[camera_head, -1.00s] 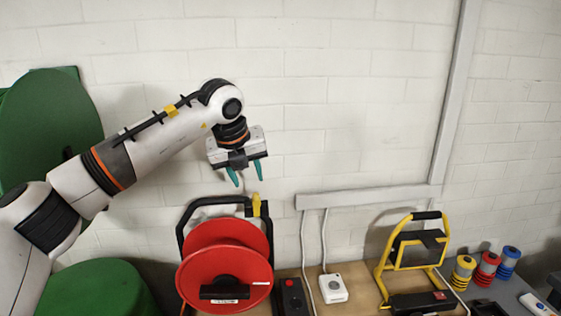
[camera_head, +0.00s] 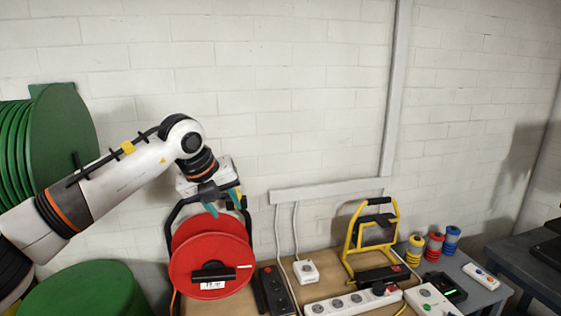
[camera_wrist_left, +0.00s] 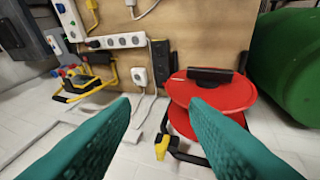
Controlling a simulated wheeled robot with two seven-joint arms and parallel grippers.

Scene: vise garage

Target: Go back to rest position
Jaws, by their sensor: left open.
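My left gripper (camera_head: 224,203) is open and empty in the head view. It hangs over the top of the red cable reel (camera_head: 205,257), pointing down. In the left wrist view its two teal fingers (camera_wrist_left: 160,140) stand wide apart with nothing between them, and the red reel (camera_wrist_left: 212,92) shows beyond them. My left arm reaches in from the left, bent at the wrist. My right gripper is in neither view.
A wooden board (camera_head: 330,262) bears a yellow work lamp (camera_head: 372,238), a white power strip (camera_head: 352,302) and a white socket box (camera_head: 306,271). Yellow, red and blue spools (camera_head: 434,247) stand to the right. Green drums (camera_head: 60,150) are at left.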

